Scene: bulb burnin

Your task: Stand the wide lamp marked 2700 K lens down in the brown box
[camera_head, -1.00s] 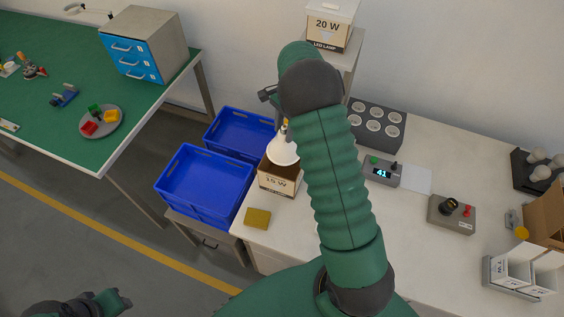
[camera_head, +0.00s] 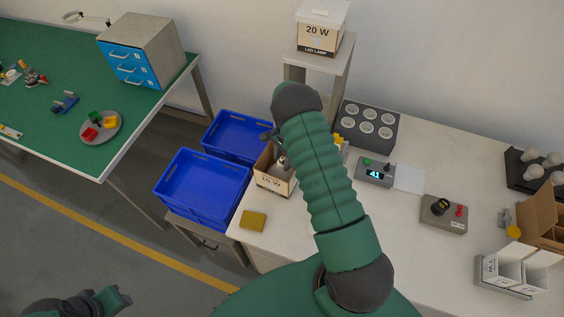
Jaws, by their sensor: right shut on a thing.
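The brown box (camera_head: 272,184), with dark print on its front, stands open on the white bench beside the blue crates. The wide lamp (camera_head: 283,165) is inside the box opening, its upper part showing greyish between the box walls. Its 2700 K mark cannot be read, and its lens is hidden. My right gripper (camera_head: 279,148) is above the box, mostly hidden behind my own green arm, and is shut on the lamp.
Two blue crates (camera_head: 202,188) stand left of the box. A yellow-brown block (camera_head: 253,220) lies in front of it. A grey shelf stand (camera_head: 322,80) carries a 20 W box (camera_head: 319,39). A grey rack with round sockets (camera_head: 368,122) and a meter (camera_head: 375,172) are to the right.

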